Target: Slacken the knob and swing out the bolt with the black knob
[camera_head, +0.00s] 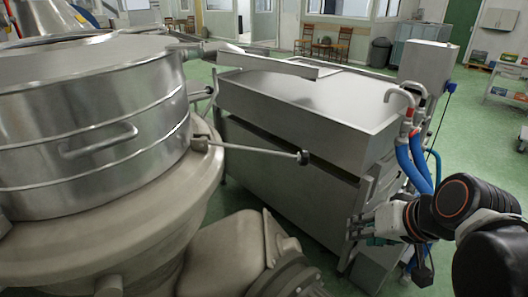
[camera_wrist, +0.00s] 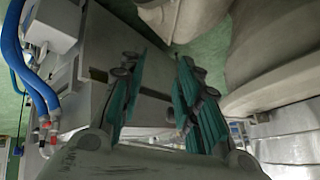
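A round steel vessel (camera_head: 90,125) stands at the left of the head view. A long thin bolt (camera_head: 250,149) sticks out from its rim to the right, nearly level, and ends in a small dark knob (camera_head: 303,158). A shorter bolt end (camera_head: 203,93) shows higher on the vessel's right side; its knob colour is hard to tell. My gripper (camera_head: 358,228) is at the lower right, well apart from both bolts. In the wrist view its two teal-padded fingers (camera_wrist: 158,75) stand apart with nothing between them. No knob is clear in the wrist view.
A motor-like housing (camera_head: 235,255) sits low between vessel and gripper. Green floor lies at the right.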

